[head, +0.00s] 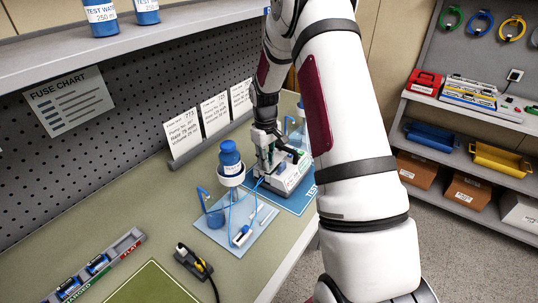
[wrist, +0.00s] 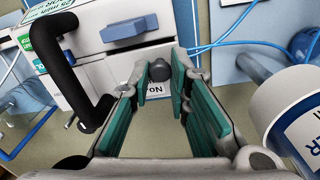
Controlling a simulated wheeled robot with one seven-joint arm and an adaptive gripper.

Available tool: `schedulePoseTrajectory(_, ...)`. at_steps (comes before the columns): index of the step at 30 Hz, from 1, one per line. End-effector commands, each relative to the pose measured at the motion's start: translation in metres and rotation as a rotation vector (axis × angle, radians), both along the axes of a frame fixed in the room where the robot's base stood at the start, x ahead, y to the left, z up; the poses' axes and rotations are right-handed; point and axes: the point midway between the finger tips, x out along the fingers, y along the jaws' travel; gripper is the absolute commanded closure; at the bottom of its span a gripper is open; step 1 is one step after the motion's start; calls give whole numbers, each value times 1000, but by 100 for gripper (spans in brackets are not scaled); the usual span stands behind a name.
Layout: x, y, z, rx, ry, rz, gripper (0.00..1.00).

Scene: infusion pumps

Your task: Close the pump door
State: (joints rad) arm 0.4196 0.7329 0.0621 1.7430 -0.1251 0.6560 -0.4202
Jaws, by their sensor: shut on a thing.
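The white pump (head: 290,178) sits on a blue mat, partly behind my arm in the head view. In the wrist view its pale front (wrist: 95,20) fills the top left, with a blue tab (wrist: 128,28) and a thick black handle (wrist: 65,65) on it. My gripper (head: 275,150) is down at the pump. In the wrist view my gripper (wrist: 161,82) has its teal-padded fingers around a small dark round knob (wrist: 160,70) and is shut on it. I cannot tell how far the pump door stands open.
A blue-capped bottle (head: 230,157) stands in a white holder just left of the pump, with blue tubing close by. It also looms at the right in the wrist view (wrist: 298,115). Cards (head: 183,132) line the back ledge. A dark socket block (head: 193,262) lies in front.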

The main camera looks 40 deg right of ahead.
Motion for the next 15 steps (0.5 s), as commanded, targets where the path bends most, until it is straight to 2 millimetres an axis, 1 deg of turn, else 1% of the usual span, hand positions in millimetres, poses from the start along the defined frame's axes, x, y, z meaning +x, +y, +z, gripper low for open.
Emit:
schedulePoseTrajectory(1, -6, -2, 2, 11, -26, -4, 100)
schedulePoseTrajectory(2, -6, -2, 1, 17, -43, -4, 100)
schedulePoseTrajectory(9, -8, -3, -5, 53, -138, -3, 100)
schedulePoseTrajectory(15, -7, -3, -8, 63, -171, -2, 100)
